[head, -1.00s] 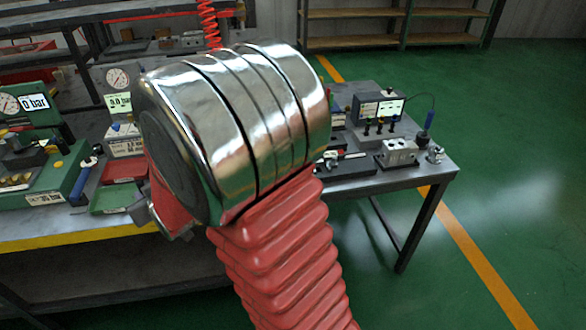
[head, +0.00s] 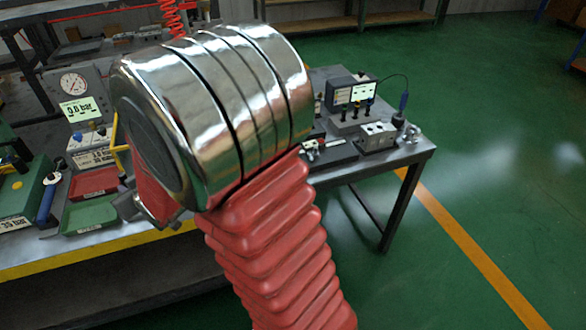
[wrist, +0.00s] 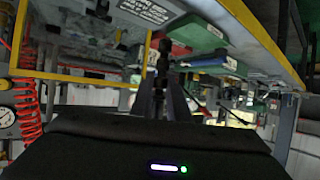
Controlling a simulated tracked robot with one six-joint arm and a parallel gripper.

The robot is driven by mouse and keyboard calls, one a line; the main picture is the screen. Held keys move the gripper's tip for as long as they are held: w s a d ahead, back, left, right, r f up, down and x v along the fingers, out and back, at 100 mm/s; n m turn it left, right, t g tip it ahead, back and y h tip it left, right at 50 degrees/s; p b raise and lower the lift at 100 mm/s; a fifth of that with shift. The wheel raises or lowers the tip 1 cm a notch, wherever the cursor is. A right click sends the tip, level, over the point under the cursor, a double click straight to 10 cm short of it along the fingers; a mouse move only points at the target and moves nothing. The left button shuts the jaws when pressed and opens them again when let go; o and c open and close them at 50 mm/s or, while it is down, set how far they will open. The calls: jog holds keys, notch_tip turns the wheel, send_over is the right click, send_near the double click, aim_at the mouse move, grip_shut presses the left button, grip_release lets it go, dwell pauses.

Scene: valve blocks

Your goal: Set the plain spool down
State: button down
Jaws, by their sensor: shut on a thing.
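My gripper (wrist: 163,82) shows in the wrist view as two dark fingers, shut on a slim dark piece, the plain spool (wrist: 162,58). The spool's details are too dark and small to make out. The wrist view looks turned over, with the bench top along its upper side. In the head view my chrome and red arm fills the middle and hides the gripper's fingers and the spool. I cannot tell how far the spool is from any surface.
The bench carries a red tray (head: 95,182), a green tray (head: 91,214) and a pressure gauge (head: 73,86) at left. At right are a silver valve block (head: 376,136) and a display box (head: 352,92). Green floor lies clear beyond the bench's right end.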

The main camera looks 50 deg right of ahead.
jog(key=s+d+r+m+h, duration=0.2)
jog(key=d, duration=2.4)
jog(key=s+d+f+m+h, duration=0.1)
jog(key=s+d, duration=0.7)
jog(key=d, duration=0.3)
jog(key=s+d+f+h, duration=0.1)
jog(key=s+d, duration=0.7)
jog(key=d, duration=0.3)
jog(key=shift+s+d+f+m+g, duration=0.2)
jog(key=shift+s+m+g, duration=0.1)
jog(key=shift+m, duration=0.1)
jog(key=shift+f, duration=0.1)
notch_tip(320, 180, down, 6)
jog(key=shift+w, duration=0.1)
jog(key=shift+f, duration=1.9)
